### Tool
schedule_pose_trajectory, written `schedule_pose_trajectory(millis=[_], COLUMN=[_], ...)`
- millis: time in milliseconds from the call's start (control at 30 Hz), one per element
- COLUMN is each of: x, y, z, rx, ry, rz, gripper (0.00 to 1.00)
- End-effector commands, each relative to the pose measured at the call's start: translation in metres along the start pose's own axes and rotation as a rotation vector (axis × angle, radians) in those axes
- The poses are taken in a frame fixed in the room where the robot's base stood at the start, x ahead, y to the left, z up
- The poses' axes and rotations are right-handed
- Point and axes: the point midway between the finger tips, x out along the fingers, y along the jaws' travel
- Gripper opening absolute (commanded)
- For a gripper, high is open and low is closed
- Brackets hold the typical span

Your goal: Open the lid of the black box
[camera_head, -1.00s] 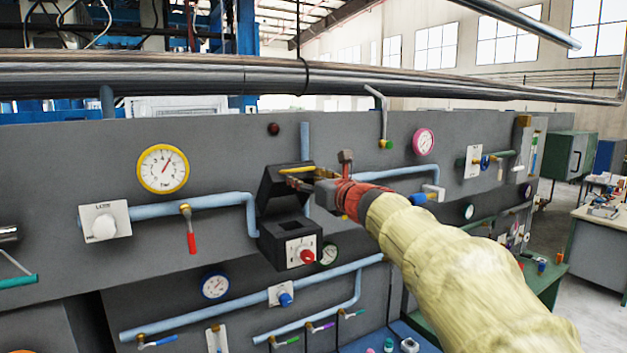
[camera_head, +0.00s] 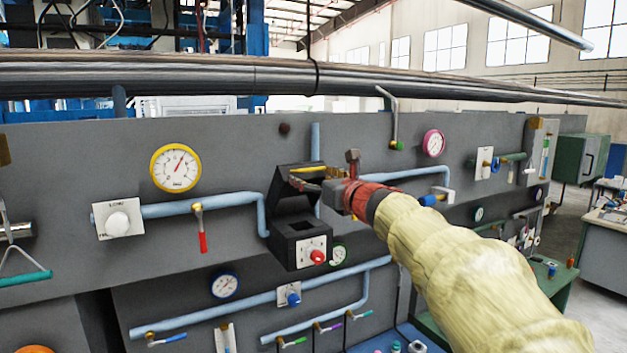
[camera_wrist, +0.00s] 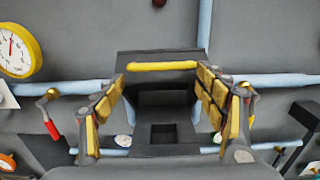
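The black box (camera_head: 287,250) is mounted on the grey panel, with a red knob on its white front plate. Its lid (camera_head: 285,181) stands raised and tilted above the box, and the dark recess (camera_wrist: 163,133) in the box shows in the wrist view. A yellow handle bar (camera_head: 307,169) runs along the lid's upper edge; it also shows in the wrist view (camera_wrist: 162,66). My gripper (camera_head: 306,182) is at the raised lid. In the wrist view its yellow-padded fingers (camera_wrist: 163,90) are wide apart, one on each side of the lid. Contact with the lid cannot be told.
A yellow gauge (camera_head: 175,168) and a blue pipe (camera_head: 205,206) with a red-handled valve (camera_head: 202,240) are left of the box. A pink gauge (camera_head: 433,143) and another blue pipe are to the right. A long metal rail (camera_head: 200,78) crosses above the panel.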

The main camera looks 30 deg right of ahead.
Motion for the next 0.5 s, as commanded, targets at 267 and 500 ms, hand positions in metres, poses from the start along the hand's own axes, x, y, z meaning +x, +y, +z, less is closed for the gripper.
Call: schedule_pose_trajectory(millis=[267,500], x=[-0.004,-0.041], y=[-0.001,-0.002], z=[-0.001,0.001], rx=[0.001,-0.001], ry=[0.001,-0.001], rz=[-0.003,-0.005], gripper=[0.71,0.71])
